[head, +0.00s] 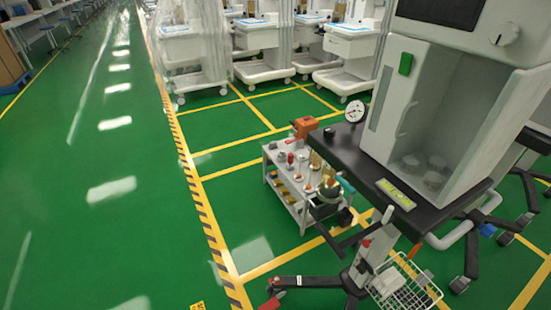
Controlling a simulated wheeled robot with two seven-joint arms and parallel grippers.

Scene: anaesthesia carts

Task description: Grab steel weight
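I cannot pick out a steel weight with certainty. Small shiny round objects (433,181) sit on the floor of the open white cabinet of the nearest anaesthesia cart (376,115) at the right; they are too small to identify. A low grey trolley (290,196) beside that cart carries several small items, some metallic, also too small to name. Neither of my grippers is in view.
A round gauge (355,111) stands on the cart's black shelf (345,150). A wire basket (408,285) and wheeled legs stick out low. More white carts (350,45) stand behind. Green floor at left is clear.

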